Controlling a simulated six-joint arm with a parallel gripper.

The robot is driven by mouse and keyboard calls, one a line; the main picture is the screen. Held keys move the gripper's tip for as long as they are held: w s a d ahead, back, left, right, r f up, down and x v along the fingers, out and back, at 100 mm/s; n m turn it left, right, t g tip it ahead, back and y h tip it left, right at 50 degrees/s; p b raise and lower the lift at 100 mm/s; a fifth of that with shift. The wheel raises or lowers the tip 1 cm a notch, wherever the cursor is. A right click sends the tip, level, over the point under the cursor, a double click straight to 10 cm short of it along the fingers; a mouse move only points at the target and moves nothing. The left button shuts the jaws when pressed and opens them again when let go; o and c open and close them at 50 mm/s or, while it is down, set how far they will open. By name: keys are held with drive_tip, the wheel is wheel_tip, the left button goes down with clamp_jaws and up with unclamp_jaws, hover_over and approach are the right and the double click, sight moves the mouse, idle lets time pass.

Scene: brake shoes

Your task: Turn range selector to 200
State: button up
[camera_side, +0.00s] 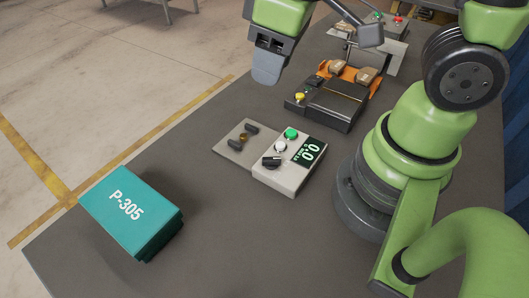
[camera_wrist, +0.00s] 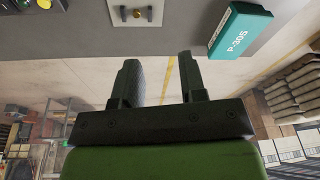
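A pale tester box (camera_side: 288,172) sits on the dark table in the middle of the side view. On its face are a black knob (camera_side: 271,161) that looks like the range selector, a white round control (camera_side: 280,146), a green button (camera_side: 291,133) and a display (camera_side: 308,152) reading 0.0. Any range marks are too small to read. My gripper (camera_side: 267,74) hangs above and behind the tester, touching nothing. In the wrist view my gripper's two fingers (camera_wrist: 158,68) stand apart with nothing between them. The tester's knob is not clearly seen there.
A plate with two dark posts (camera_side: 235,143) adjoins the tester's left; it also shows in the wrist view (camera_wrist: 120,20). A teal P-305 box (camera_side: 133,212) stands front left. A black fixture (camera_side: 330,107) with orange parts lies behind. Table between teal box and tester is clear.

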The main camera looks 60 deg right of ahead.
sight(264, 158)
drive_tip(key=f+n, duration=0.1)
drive_tip(key=f, duration=0.5)
drive_tip(key=a+f+n+g, duration=0.1)
drive_tip(key=f, duration=0.5)
drive_tip(key=a+f+n+g+h, duration=0.1)
drive_tip(key=f+n, duration=0.1)
drive_tip(key=f, duration=0.4)
drive_tip(key=shift+w, duration=0.1)
drive_tip(key=shift+c, duration=0.4)
clamp_jaws()
